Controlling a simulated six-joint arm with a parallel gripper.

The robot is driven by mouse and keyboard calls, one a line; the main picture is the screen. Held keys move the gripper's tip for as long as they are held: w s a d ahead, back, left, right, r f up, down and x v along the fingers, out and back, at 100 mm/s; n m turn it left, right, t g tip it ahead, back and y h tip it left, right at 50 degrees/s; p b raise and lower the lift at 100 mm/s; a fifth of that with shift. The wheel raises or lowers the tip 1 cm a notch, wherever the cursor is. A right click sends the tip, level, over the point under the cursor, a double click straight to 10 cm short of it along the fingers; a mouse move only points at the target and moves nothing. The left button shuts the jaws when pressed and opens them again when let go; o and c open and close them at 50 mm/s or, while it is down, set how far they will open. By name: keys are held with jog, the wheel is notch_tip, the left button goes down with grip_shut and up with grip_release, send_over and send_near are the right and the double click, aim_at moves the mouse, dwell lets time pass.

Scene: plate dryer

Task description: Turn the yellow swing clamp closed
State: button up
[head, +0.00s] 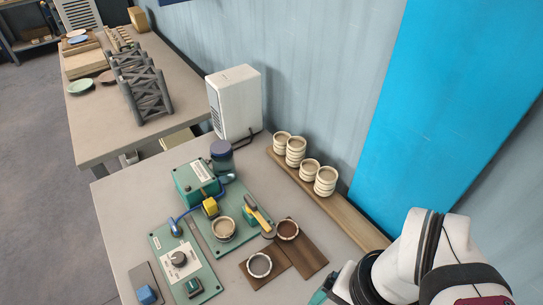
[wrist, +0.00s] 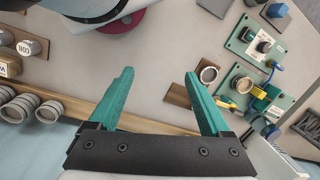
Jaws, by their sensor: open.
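The yellow swing clamp (head: 258,212) stands on a green plate (head: 255,188) in the head view, its yellow arm slanting beside a cream ring-shaped part (head: 223,228) rather than over it. The clamp also shows at the right of the wrist view (wrist: 259,92), near the ring (wrist: 243,85). My gripper (wrist: 160,80) is open and empty, its two green fingers spread above the table, left of the clamp in that view. In the head view only a bit of green finger shows at the bottom, right of and nearer than the clamp.
Two ringed cups sit on brown boards (head: 306,256). Stacked cups (head: 296,152) line a wooden strip by the wall. A white unit (head: 235,101) stands behind.

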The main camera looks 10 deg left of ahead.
jog(key=w+a+r+n, duration=0.1)
jog(key=w, duration=0.3)
jog(key=w+a+r+n, duration=0.1)
jog(key=w+r+n, duration=0.1)
jog(key=w, duration=0.2)
jog(key=w+a+r+n, duration=0.1)
jog(key=w+a+n, duration=0.1)
jog(key=w, duration=0.2)
jog(key=shift+w+a+r+h, duration=0.1)
jog(key=shift+w+r+h, duration=0.2)
jog(key=shift+r+h, duration=0.1)
jog(key=c, duration=0.4)
jog(key=n+h, duration=0.1)
jog(key=n, duration=0.8)
send_over(250, 200)
notch_tip(250, 200, down, 4)
jog(key=shift+c, duration=0.2)
notch_tip(250, 200, down, 15)
jog(key=shift+f, duration=0.1)
grip_shut()
